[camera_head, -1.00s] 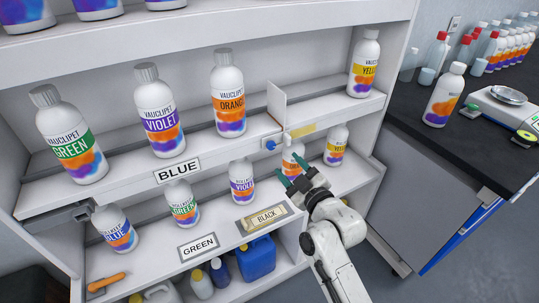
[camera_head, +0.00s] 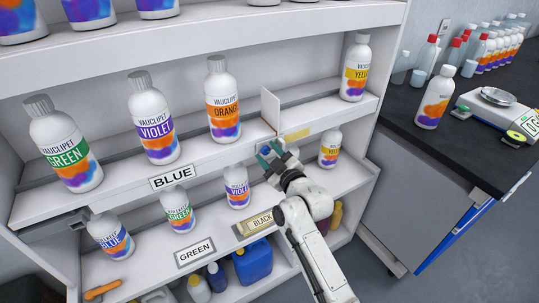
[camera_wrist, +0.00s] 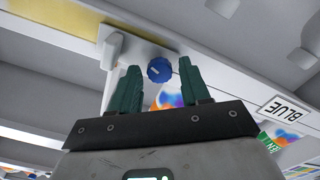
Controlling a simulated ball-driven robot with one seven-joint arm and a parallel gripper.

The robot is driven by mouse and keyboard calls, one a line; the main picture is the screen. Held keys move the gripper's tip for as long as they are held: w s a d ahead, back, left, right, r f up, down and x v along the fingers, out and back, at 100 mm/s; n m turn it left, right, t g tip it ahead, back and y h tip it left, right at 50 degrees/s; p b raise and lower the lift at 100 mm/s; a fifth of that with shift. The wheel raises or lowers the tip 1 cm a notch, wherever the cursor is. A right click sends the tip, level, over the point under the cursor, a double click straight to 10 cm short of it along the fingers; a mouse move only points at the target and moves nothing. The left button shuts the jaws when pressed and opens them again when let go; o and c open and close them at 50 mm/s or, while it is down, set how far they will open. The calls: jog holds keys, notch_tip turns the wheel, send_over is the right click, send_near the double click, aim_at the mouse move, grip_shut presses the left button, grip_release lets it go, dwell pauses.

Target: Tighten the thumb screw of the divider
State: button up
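The divider (camera_head: 270,108) is a thin white upright plate on the upper shelf, between the orange bottle (camera_head: 223,105) and the yellow bottle (camera_head: 355,70). Its thumb screw (camera_wrist: 160,70) is a round blue knob with a pale mark, under the shelf's front edge in the wrist view. My gripper (camera_head: 268,153) is at the shelf front below the divider, and its arm covers part of the lower shelf. In the wrist view my gripper (camera_wrist: 160,87) is open, with a green finger on each side of the knob's line and the knob just beyond, seemingly untouched.
The lower shelf holds a violet bottle (camera_head: 237,187), a green bottle (camera_head: 177,210) and a small yellow bottle (camera_head: 330,149) right of my gripper. A BLUE label (camera_head: 172,177) is on the shelf edge. A dark counter (camera_head: 425,125) stands at right.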

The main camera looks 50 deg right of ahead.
grip_shut()
jog(key=shift+m, duration=0.3)
jog(key=m+p, duration=0.1)
jog(key=m, duration=0.5)
jog(key=shift+p, duration=0.3)
jog(key=m+p, duration=0.1)
jog(key=m, duration=0.3)
jog(key=shift+m, duration=0.3)
jog(key=shift+m+p, duration=0.7)
jog(key=shift+m, duration=0.7)
jog(key=shift+o, duration=1)
grip_release()
